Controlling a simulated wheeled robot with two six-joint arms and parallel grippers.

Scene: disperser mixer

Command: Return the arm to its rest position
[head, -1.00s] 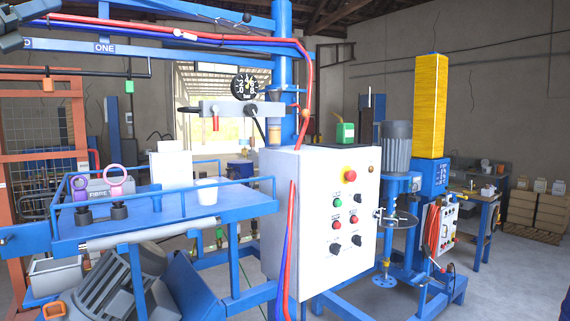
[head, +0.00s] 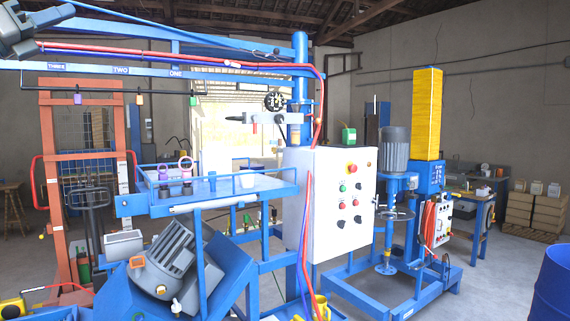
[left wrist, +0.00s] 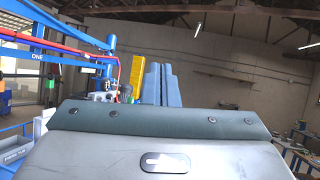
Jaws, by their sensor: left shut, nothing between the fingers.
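My left gripper (head: 26,46) shows at the upper left edge of the head view, high in the air and partly cut off by the frame. It is shut and holds nothing. It is in front of the left end of the blue overhead boom (head: 130,58), apart from the shelf below. My right gripper is not in view. The left wrist view is largely filled by a grey body with a dark bolted edge; the fingers cannot be made out there.
A white control cabinet (head: 328,205) stands mid-scene beside a blue shelf (head: 225,190) with small items. A grey motor (head: 165,262) lies below the shelf. A blue mixer stand (head: 430,178) is at right, and a blue barrel (head: 555,280) at the right edge. Open floor lies at right.

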